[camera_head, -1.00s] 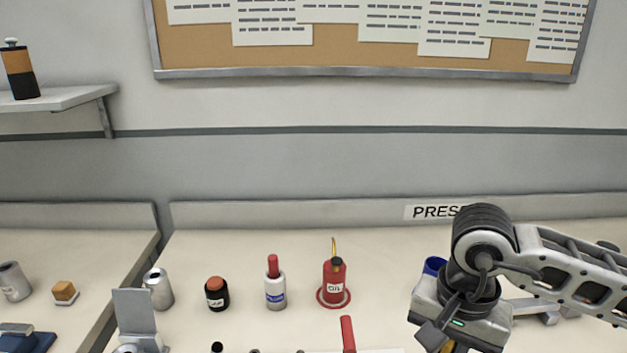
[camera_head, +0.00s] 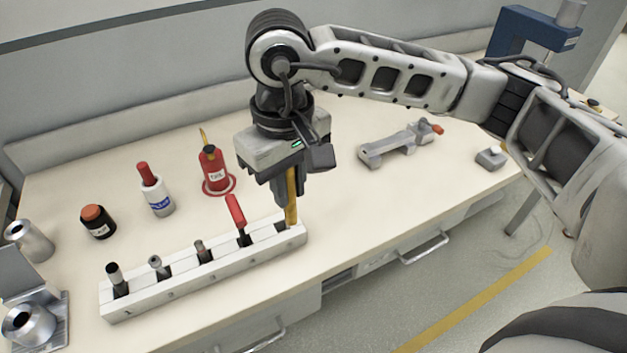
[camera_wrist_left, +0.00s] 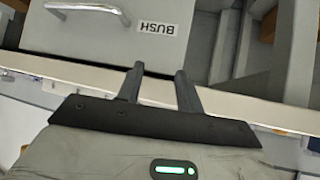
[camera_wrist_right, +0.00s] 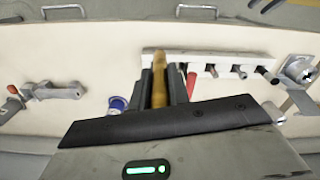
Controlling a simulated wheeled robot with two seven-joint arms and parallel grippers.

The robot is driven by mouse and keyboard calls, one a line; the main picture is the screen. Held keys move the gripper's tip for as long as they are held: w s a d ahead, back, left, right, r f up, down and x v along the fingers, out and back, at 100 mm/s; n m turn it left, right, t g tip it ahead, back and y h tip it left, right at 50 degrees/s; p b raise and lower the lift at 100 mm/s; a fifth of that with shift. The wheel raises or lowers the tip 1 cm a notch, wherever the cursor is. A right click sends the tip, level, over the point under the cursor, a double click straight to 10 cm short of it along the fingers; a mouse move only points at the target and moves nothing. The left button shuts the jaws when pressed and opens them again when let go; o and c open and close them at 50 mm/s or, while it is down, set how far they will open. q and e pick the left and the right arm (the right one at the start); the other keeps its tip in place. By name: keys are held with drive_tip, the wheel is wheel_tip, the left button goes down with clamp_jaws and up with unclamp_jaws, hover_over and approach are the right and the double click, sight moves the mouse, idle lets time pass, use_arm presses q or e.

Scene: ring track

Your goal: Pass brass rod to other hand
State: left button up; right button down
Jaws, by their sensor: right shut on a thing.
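The brass rod (camera_head: 292,197) stands upright at the right end of a white slotted rack (camera_head: 205,268), its lower end at or in the last slot. My right gripper (camera_head: 285,190) is above that end, shut on the rod's upper part. The right wrist view shows the rod (camera_wrist_right: 159,82) between the fingers of the right gripper (camera_wrist_right: 163,88). My left gripper (camera_wrist_left: 160,82) shows only in its own wrist view. Its fingers are apart with nothing between them, in front of a drawer labelled BUSH.
The rack also holds a red-handled tool (camera_head: 236,211) and several dark or metal pieces. Behind it stand a red oil can (camera_head: 213,170), a white bottle (camera_head: 156,193) and a black jar (camera_head: 97,222). A grey fixture (camera_head: 388,147) lies to the right; the bench between is clear.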

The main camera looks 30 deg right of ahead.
use_arm(q)
drive_tip(key=shift+o, duration=0.7)
drive_tip(key=w+d+r+m+g+h, duration=0.2)
drive_tip(key=d+r+m+h, duration=0.15)
drive_tip(key=r, duration=0.75)
drive_tip(key=w+d+r+m+g+h, duration=0.25)
drive_tip(key=d+r+m, duration=0.2)
drive_tip(key=r, duration=0.55)
drive_tip(key=w+d+r+m+g+h, duration=0.2)
drive_tip(key=d+r+m+h, duration=0.2)
drive_tip(key=r, duration=0.7)
approach(289, 194)
drive_tip(key=w+d+f, duration=0.1)
drive_tip(key=f, duration=0.1)
drive_tip(key=w+d+f, duration=0.2)
use_arm(e)
drive_tip(key=a+r+n, duration=0.4)
drive_tip(key=a+r, duration=0.1)
drive_tip(key=a, duration=0.2)
drive_tip(key=shift+s, duration=0.25)
